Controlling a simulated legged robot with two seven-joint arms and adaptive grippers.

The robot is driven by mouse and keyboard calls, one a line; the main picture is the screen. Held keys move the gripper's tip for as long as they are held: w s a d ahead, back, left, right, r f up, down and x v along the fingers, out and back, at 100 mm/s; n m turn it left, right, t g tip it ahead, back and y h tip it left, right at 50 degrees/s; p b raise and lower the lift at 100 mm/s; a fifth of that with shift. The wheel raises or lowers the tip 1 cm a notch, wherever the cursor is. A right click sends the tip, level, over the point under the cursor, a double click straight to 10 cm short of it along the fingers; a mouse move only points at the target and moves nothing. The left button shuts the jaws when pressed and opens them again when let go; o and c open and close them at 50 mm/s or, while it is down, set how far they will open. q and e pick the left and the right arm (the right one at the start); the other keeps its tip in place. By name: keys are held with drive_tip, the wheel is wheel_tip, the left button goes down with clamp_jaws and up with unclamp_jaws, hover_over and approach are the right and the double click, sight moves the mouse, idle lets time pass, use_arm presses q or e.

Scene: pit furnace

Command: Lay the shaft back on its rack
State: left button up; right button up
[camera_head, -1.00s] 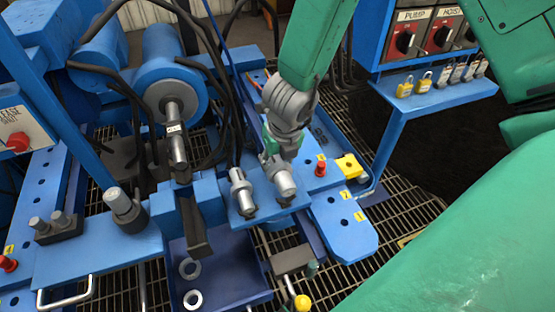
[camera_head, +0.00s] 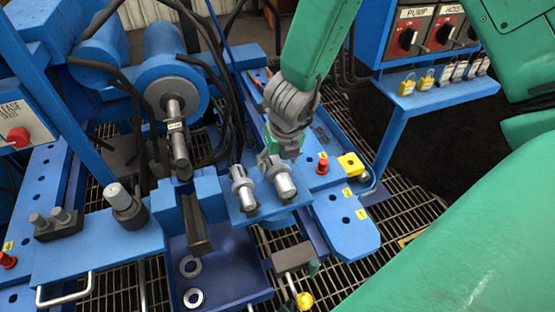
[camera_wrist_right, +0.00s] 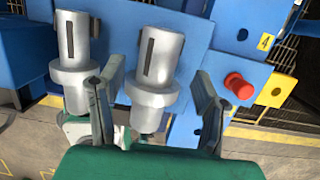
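Two silver stepped shafts with collars stand side by side at the blue rack plate (camera_head: 236,206) in the middle of the head view. The right shaft (camera_head: 282,184) is just below my right gripper (camera_head: 277,164). In the right wrist view, this shaft (camera_wrist_right: 156,62) shows a dark slot and lies between the two fingers of my right gripper (camera_wrist_right: 157,85). The fingers are spread, with a clear gap on the right. The left shaft (camera_wrist_right: 73,50) is outside the left finger. Whether the right shaft is fully seated cannot be told. My left gripper is out of view.
A red knob (camera_head: 322,163) and a yellow block (camera_head: 350,164) sit right of the shafts. A blue tray (camera_head: 230,262) with rings is below. A blue motor (camera_head: 172,75) with black hoses stands behind left. A control panel (camera_head: 425,35) with padlocks is at upper right.

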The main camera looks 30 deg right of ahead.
drive_tip(key=shift+d, duration=0.1)
wheel_tip(320, 180, up, 12)
drive_tip(key=s, duration=0.2)
drive_tip(key=shift+s+f, duration=0.15)
drive_tip(key=shift+f, duration=0.05)
idle(0.3)
idle(0.5)
